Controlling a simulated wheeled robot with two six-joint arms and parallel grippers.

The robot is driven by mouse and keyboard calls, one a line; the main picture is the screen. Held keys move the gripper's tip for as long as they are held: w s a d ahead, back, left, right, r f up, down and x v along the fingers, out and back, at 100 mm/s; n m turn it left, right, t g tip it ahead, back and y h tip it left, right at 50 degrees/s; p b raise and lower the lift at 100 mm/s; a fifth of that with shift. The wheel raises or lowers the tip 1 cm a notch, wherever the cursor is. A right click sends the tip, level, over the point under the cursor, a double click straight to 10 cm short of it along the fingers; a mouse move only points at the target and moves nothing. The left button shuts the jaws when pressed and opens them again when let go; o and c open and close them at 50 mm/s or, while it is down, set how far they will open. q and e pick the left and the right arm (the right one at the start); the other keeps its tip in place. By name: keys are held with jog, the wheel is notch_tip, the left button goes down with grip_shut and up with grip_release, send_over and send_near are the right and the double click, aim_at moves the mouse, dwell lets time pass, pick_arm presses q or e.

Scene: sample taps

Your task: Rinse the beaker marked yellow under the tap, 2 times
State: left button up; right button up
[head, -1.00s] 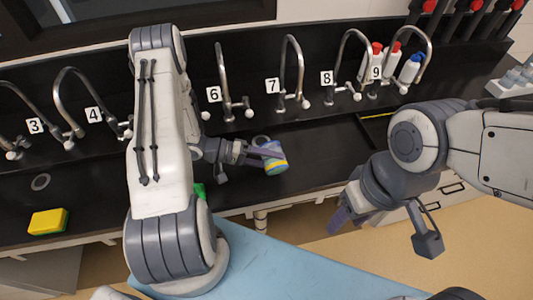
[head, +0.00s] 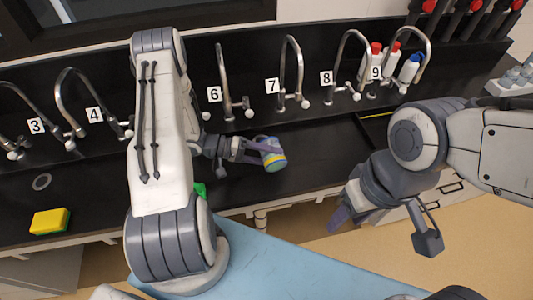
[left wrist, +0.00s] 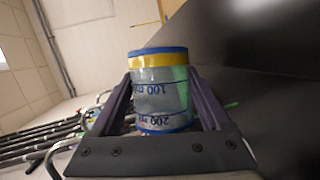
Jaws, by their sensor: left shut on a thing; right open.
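The beaker (head: 273,158) has a yellow band and blue edges, with its yellow end toward the lower right in the head view. My left gripper (head: 262,150) is shut on it, above the dark counter in front of taps 6 (head: 224,85) and 7 (head: 291,72). The beaker is tilted. The left wrist view shows the beaker (left wrist: 160,100) between the two fingers, with 100 ml and 200 ml marks. No water stream is visible at the taps. My right gripper (head: 340,213) is open and empty, low at the counter's front edge.
Taps 3, 4, 8 (head: 348,62) and 9 line the back of the black counter (head: 310,150). A yellow sponge (head: 49,221) and a ring-shaped drain (head: 42,182) lie at left. A green thing (head: 200,189) is partly hidden by my left arm. Bottles (head: 410,68) stand back right.

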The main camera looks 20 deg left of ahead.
pick_arm(q)
jog(key=shift+w+a+f+n+h, duration=0.15)
jog(key=shift+f+n+h, duration=0.25)
jog(key=shift+n, duration=0.2)
dwell(0.6)
jog(key=shift+w+r+n, duration=0.1)
jog(key=shift+r+n, duration=0.1)
jog(key=shift+n, duration=0.1)
dwell(0.3)
